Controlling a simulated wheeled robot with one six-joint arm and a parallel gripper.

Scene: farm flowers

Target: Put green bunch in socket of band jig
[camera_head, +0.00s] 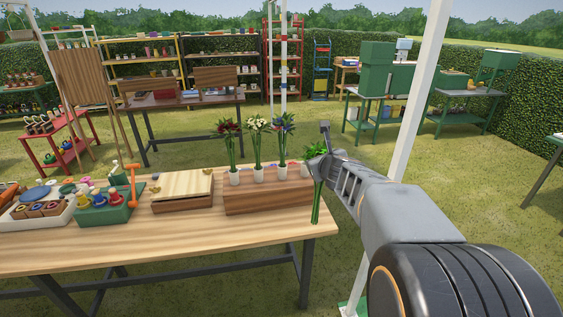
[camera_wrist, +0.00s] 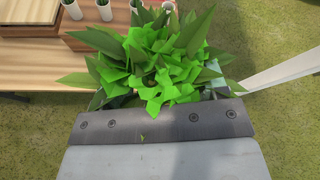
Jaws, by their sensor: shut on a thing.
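The green bunch (camera_head: 316,206) hangs upright from my gripper (camera_head: 320,167), its long stems pointing down at the right end of the wooden table (camera_head: 150,235). My gripper is shut on it. In the wrist view the bunch's bright green leafy head (camera_wrist: 160,62) fills the space above the gripper plate and hides the fingertips and stems. I cannot make out for certain which thing is the band jig or its socket.
A brown wooden block (camera_head: 265,198) holds a row of white cups, three with flower bunches (camera_head: 257,127). Left are a wooden box (camera_head: 182,188), a green tray (camera_head: 108,212) and a white tray (camera_head: 40,212). A white post (camera_head: 420,90) stands close behind my arm.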

